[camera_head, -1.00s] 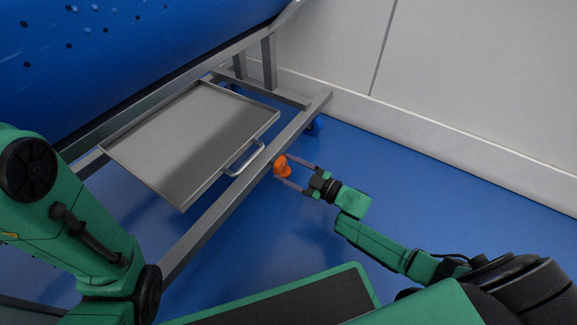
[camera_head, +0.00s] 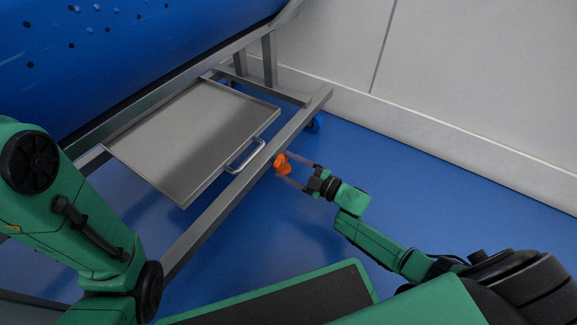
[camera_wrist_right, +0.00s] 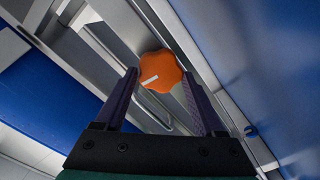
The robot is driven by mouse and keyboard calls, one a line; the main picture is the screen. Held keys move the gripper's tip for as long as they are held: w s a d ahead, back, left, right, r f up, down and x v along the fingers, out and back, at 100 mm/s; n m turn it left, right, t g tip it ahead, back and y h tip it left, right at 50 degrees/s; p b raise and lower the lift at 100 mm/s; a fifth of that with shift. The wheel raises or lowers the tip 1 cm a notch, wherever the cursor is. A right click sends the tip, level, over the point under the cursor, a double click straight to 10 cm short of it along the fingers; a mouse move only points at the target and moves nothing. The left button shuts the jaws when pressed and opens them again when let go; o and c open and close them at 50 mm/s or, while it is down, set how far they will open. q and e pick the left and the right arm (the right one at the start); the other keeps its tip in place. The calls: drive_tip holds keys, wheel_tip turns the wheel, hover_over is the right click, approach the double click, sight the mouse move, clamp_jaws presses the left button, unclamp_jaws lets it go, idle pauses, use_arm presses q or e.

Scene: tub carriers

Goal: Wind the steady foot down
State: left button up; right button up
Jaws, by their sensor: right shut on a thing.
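An orange lobed knob (camera_head: 282,163) sits at the outer side of the carrier's grey lower rail (camera_head: 245,180). In the right wrist view the knob (camera_wrist_right: 160,71) shows a white mark line on its face, pointing to the lower left. My right gripper (camera_head: 284,169) has its two fingers on either side of the knob and is shut on it; it also shows in the right wrist view (camera_wrist_right: 163,85). The steady foot itself cannot be made out. My left arm comes in at the left, but its gripper is out of view.
A grey tray (camera_head: 190,135) with a bar handle (camera_head: 246,156) sits inside the frame, close to the knob. A blue perforated tub (camera_head: 110,50) is above it. A blue caster (camera_head: 314,123) stands at the frame's far end. Blue floor (camera_head: 430,185) lies open towards the pale wall (camera_head: 480,60).

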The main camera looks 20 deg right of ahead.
drive_tip(key=o, duration=1.3)
drive_tip(key=shift+o, duration=0.2)
drive_tip(key=shift+s+d, duration=0.1)
drive_tip(key=p+v, duration=0.6)
drive_tip(key=v, duration=0.8)
drive_tip(key=shift+s, duration=0.25)
drive_tip(key=shift+d, duration=0.1)
